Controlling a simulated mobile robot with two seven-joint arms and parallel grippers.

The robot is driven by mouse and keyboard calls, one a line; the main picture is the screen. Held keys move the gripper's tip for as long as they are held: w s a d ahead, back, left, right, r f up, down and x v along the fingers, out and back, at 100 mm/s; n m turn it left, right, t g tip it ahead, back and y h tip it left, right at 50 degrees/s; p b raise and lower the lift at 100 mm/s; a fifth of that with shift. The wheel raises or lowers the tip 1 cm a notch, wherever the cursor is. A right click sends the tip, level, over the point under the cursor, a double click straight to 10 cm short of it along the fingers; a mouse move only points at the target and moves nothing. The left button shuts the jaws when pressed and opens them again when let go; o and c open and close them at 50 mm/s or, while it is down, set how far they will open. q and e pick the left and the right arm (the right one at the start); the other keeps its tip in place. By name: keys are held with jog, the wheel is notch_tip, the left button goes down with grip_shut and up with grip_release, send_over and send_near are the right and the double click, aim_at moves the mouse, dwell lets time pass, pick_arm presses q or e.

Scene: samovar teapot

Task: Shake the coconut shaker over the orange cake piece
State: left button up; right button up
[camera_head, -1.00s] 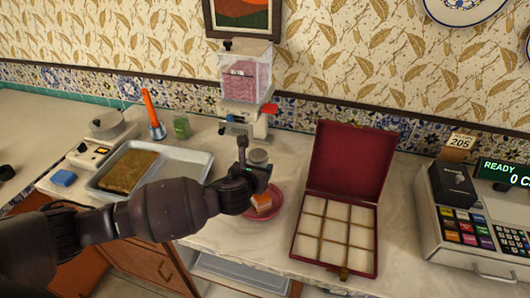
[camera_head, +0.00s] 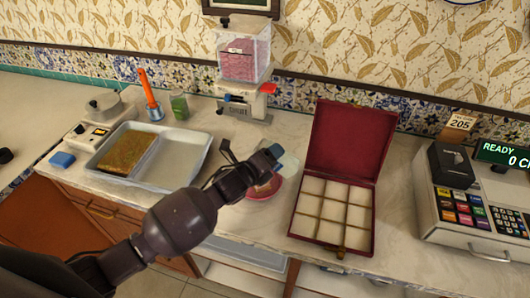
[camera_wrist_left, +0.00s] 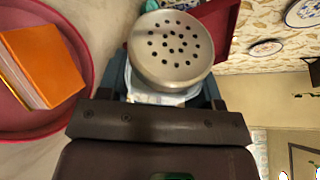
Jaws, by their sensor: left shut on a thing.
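My left gripper (camera_head: 270,158) is shut on the coconut shaker (camera_head: 288,165), which shows as a pale clear body at the fingertips. In the left wrist view, the shaker's round metal cap (camera_wrist_left: 171,49) with several holes faces the camera, between the fingers. The shaker is tilted over. The orange cake piece (camera_wrist_left: 46,65) lies on a red plate (camera_wrist_left: 80,20) at the left of the wrist view, beside the gripper. In the head view the plate (camera_head: 258,193) is partly behind the gripper, and the cake is mostly hidden. My right gripper is not in view.
An open dark red box (camera_head: 345,148) with a divided white inside stands right of the plate. A metal tray (camera_head: 180,160) with a brown slab lies left. A dispenser (camera_head: 243,70) stands behind, and a cash register (camera_head: 470,210) is at far right.

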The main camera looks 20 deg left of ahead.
pick_arm(q)
jog(key=shift+f+n+b, duration=0.25)
jog(key=shift+n+b, duration=0.15)
jog(key=shift+b, duration=0.35)
jog(key=shift+d+f+n+b, duration=0.15)
jog(key=shift+n+b, duration=0.15)
jog(key=shift+b, duration=0.2)
jog(key=n+t+h+b, duration=0.1)
jog(key=b, duration=0.1)
jog(key=shift+d+f+n+b, duration=0.1)
jog(key=shift+f+n+b, duration=0.05)
jog(key=shift+n+b, duration=0.25)
jog(key=shift+d+f+n+h+b, duration=0.1)
jog(key=shift+n+h+b, duration=0.2)
jog(key=shift+n+b, duration=0.5)
jog(key=shift+n+t+b, duration=0.3)
jog(key=shift+b, duration=0.05)
jog(key=shift+r+n+t, duration=0.4)
jog(key=shift+n+t, duration=0.1)
jog(key=shift+n, duration=0.7)
jog(key=shift+a+r+n+t+b, duration=0.2)
jog(key=shift+n+t, duration=0.1)
jog(key=shift+n, duration=0.5)
jog(key=shift+a+r+n+t+b, duration=0.1)
jog(key=shift+r+n+t+b, duration=0.15)
jog(key=shift+n, duration=0.55)
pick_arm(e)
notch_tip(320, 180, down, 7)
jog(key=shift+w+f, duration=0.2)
